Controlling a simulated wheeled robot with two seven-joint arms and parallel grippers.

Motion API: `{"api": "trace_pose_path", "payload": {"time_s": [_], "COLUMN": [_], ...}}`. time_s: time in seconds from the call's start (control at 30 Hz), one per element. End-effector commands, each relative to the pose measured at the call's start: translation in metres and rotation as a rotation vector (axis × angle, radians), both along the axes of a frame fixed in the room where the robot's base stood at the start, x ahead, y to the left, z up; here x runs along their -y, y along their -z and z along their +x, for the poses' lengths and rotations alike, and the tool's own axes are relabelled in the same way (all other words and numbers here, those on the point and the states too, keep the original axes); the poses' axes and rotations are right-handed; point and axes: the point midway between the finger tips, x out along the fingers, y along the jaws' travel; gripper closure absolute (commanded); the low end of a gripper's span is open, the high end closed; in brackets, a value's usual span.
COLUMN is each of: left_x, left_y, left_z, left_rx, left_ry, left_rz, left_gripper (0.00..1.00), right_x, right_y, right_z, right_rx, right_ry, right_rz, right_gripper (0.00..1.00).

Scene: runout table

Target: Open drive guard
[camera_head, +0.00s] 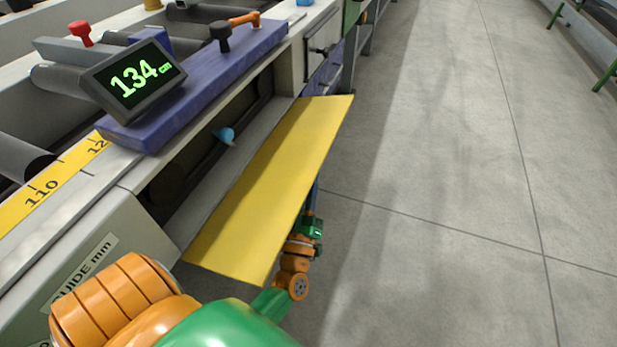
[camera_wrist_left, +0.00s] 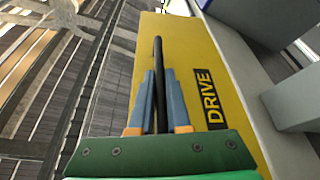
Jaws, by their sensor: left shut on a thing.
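The drive guard (camera_head: 268,190) is a yellow panel on the table's side, swung outward and sloping out over the aisle. The dark drive opening (camera_head: 190,160) shows behind it. In the left wrist view, the guard's yellow face (camera_wrist_left: 215,75) carries a "DRIVE" label (camera_wrist_left: 209,97) and a black bar handle (camera_wrist_left: 158,55). My left gripper (camera_wrist_left: 160,75) is shut on this handle, with one finger on each side. My right gripper is not in view.
A display (camera_head: 133,80) reading 134 cm stands on the blue carriage (camera_head: 215,75) above the opening. A small blue knob (camera_head: 224,135) sits inside the opening. The yellow scale (camera_head: 45,195) runs along the table edge. The concrete floor (camera_head: 450,200) to the right is clear.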

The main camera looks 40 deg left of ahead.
Motion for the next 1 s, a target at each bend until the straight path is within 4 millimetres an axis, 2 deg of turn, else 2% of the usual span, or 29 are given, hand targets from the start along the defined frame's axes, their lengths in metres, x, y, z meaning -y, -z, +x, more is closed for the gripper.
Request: {"api": "trace_pose_path", "payload": {"time_s": [0.17, 0.2, 0.3, 0.57, 0.83, 1.0], "left_x": [0.0, 0.0, 0.0, 0.001, 0.021, 0.027], "left_y": [0.0, 0.0, 0.0, 0.001, 0.021, 0.025], "left_z": [0.0, 0.0, 0.0, -0.002, -0.047, -0.061], "left_rx": [0.004, 0.004, 0.004, 0.003, 0.0, 0.001], "left_ry": [-0.001, -0.001, -0.001, 0.0, 0.0, 0.0], "left_rz": [0.001, 0.001, 0.003, 0.002, 0.0, 0.001], "left_gripper": [1.0, 0.77, 0.55, 0.55, 0.55, 0.55], "right_x": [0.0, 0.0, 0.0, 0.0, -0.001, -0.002], "right_y": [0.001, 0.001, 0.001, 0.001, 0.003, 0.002], "right_z": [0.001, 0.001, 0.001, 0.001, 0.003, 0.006], "right_rx": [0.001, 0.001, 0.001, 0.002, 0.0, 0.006], "right_ry": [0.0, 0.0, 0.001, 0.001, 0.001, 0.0], "right_rz": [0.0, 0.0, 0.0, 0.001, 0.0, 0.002], "right_gripper": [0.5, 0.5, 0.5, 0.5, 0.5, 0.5]}}
